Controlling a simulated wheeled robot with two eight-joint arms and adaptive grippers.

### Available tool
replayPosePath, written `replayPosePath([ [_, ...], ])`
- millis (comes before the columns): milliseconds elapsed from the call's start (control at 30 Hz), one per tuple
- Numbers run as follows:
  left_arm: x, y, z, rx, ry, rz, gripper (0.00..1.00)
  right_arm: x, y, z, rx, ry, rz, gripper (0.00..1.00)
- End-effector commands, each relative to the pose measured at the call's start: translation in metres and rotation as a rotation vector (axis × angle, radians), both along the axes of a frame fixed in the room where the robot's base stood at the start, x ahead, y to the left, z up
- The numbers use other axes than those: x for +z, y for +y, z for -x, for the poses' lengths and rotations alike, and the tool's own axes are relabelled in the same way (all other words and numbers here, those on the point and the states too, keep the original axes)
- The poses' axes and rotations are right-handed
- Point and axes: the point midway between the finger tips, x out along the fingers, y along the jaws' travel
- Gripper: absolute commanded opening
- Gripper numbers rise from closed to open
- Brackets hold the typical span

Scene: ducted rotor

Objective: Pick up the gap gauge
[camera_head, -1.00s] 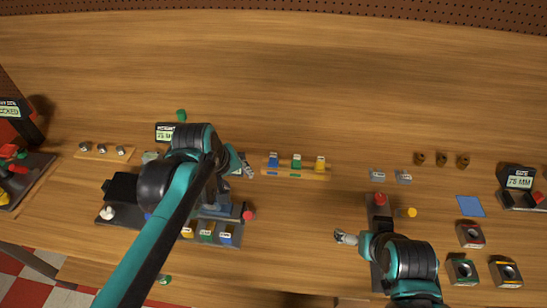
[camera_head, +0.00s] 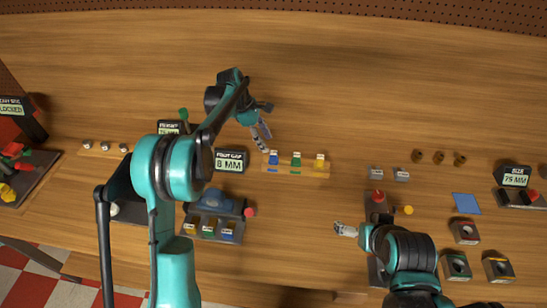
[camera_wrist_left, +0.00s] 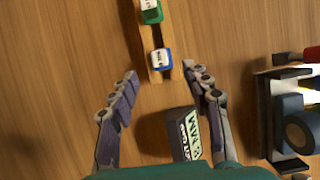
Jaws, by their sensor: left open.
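Labelled blue (camera_head: 273,158), green (camera_head: 296,159) and yellow (camera_head: 319,160) blocks stand in a row on a wooden strip (camera_head: 325,172); I cannot tell which, if any, is the gap gauge. My left gripper (camera_head: 263,136) is open and empty, just up and left of the blue block. In the left wrist view, the fingers (camera_wrist_left: 160,74) are spread, with the blue block (camera_wrist_left: 161,61) ahead between their tips and the green block (camera_wrist_left: 151,12) beyond it. My right gripper (camera_head: 345,230) is at the lower middle; its jaw state is unclear.
A black display (camera_head: 230,160) reading 8 MM stands left of the strip. Below it is a fixture with a blue rounded part (camera_head: 215,202) and several coloured labelled pieces. Grey blocks (camera_head: 376,172) and a blue mat (camera_head: 466,203) lie to the right. The far tabletop is clear.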

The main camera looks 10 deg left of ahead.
Motion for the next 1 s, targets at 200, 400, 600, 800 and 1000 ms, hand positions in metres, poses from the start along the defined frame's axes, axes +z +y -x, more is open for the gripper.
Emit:
replayPosePath([
  [200,-0.022,-0.008,-0.001,0.008,0.008,0.003,0.48,-0.006,0.0,0.0,0.0,0.0,0.0,1.0],
  [400,-0.039,-0.016,-0.001,0.007,0.007,0.002,0.48,-0.013,0.0,0.0,0.0,0.0,0.0,1.0],
  [600,-0.068,-0.028,-0.001,0.006,0.006,0.002,0.48,-0.024,0.0,0.0,0.0,0.0,0.0,1.0],
  [800,-0.074,-0.031,-0.001,0.008,0.005,0.002,0.48,-0.024,0.0,0.0,0.0,0.0,0.0,1.0],
  [1000,-0.073,-0.031,-0.001,0.008,0.005,0.002,0.19,-0.024,0.0,0.0,0.0,0.0,0.0,1.0],
])
